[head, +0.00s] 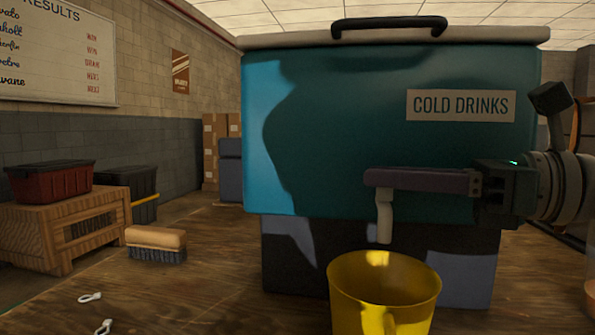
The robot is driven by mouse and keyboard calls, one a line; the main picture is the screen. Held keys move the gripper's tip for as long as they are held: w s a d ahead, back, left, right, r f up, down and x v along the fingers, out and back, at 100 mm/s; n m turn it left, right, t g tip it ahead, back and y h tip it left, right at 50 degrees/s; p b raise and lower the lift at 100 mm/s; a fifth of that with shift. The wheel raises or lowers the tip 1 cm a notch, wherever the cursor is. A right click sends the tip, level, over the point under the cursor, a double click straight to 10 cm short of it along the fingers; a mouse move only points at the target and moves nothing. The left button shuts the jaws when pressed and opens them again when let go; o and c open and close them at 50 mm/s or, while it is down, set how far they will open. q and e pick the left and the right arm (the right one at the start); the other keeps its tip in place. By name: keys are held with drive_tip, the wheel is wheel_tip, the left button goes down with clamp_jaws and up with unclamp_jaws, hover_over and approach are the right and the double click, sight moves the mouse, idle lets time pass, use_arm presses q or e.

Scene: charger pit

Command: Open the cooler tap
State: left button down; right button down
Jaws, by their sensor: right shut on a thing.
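The cooler (330,120) is a large teal box labelled COLD DRINKS, with a pale lid and black handle, in the middle of the head view. The pale tap (385,218) hangs low on its front, its spout pointing down. My right gripper (376,179) comes in from the right, its long dark fingers lying level across the top of the tap. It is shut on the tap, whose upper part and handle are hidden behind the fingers. I see no liquid running from the spout. My left gripper is out of view.
A yellow bucket (384,290) stands below the tap. The cooler rests on a dark base (290,245). At left are a wooden crate (45,238) with a red bin (50,180), and a brush (156,243) on the wooden surface. Small pale pieces (90,297) lie at front left.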

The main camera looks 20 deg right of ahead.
drive_tip(key=m+t+h+p, duration=0.1)
drive_tip(key=m+h+p, duration=0.1)
drive_tip(key=p, duration=0.1)
drive_tip(key=m+t+h+p, duration=0.1)
drive_tip(key=t+h+p, duration=0.1)
drive_tip(key=p, duration=0.1)
drive_tip(key=m+t+h+p, duration=0.1)
drive_tip(key=m+h+p, duration=0.1)
drive_tip(key=h+p, duration=0.1)
drive_tip(key=shift+s+a+r+m+t+p, duration=0.15)
drive_tip(key=shift+a+r+m+t+p, duration=0.15)
drive_tip(key=shift+r+t, duration=0.1)
drive_tip(key=shift+f+m+h+p, duration=0.15)
drive_tip(key=shift+m+h+p, duration=0.4)
drive_tip(key=shift+h, duration=0.35)
drive_tip(key=shift+f+m+t+h+p, duration=0.1)
drive_tip(key=shift+m+t+h+p, duration=0.4)
drive_tip(key=shift+m+h+p, duration=0.8)
drive_tip(key=h, duration=0.2)
drive_tip(key=shift+a+m+h, duration=0.1)
drive_tip(key=shift+m+h, duration=0.25)
drive_tip(key=shift+h, duration=0.05)
drive_tip(key=shift+m+h+p, duration=0.5)
drive_tip(key=shift+m+h, duration=0.1)
drive_tip(key=shift+h, duration=0.3)
drive_tip(key=shift+a+f+m+g+h, duration=0.15)
drive_tip(key=shift+m+g+h, duration=0.45)
drive_tip(key=shift+m+h, duration=0.9)
drive_tip(key=shift+h, duration=0.5)
